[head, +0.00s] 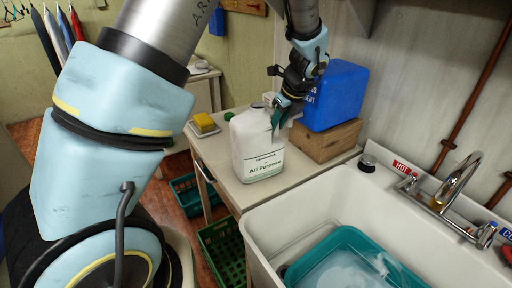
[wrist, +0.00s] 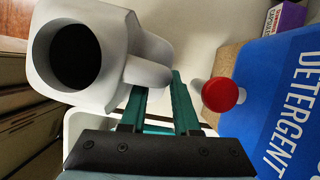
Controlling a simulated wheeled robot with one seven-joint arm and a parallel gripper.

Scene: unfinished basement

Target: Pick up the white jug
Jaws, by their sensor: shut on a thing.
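In the wrist view the teal fingers of my gripper (wrist: 162,95) are closed on the handle. I cannot tell whether the jug's base touches the table.
A blue detergent container (head: 335,95) lies on a wooden block (head: 325,140) close right of the jug; its red cap (wrist: 220,94) is near my fingers. A yellow sponge (head: 204,123) is at the left. The white sink (head: 400,225) holds a teal basin (head: 350,240). Green crates (head: 222,250) are below.

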